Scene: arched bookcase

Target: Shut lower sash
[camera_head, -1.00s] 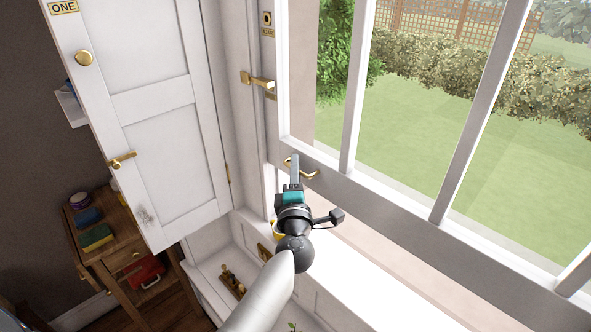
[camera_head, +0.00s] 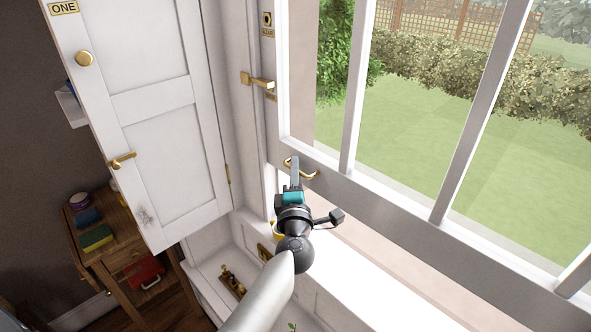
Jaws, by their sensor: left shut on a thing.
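The lower sash (camera_head: 400,207) is a white window frame with glazing bars, and its bottom rail stands above the white sill (camera_head: 365,285) with an open gap under it. A brass handle (camera_head: 311,176) is fixed on the bottom rail near its left end. My left gripper (camera_head: 295,170) reaches up from below and is shut on the brass handle. Its fingers and body hide part of the handle. My right gripper is not in view.
A white panelled shutter door (camera_head: 160,140) with brass knob and lever stands open at left. A brass lever catch (camera_head: 258,81) sticks out from the window frame. A wooden side table (camera_head: 110,235) holds several small items.

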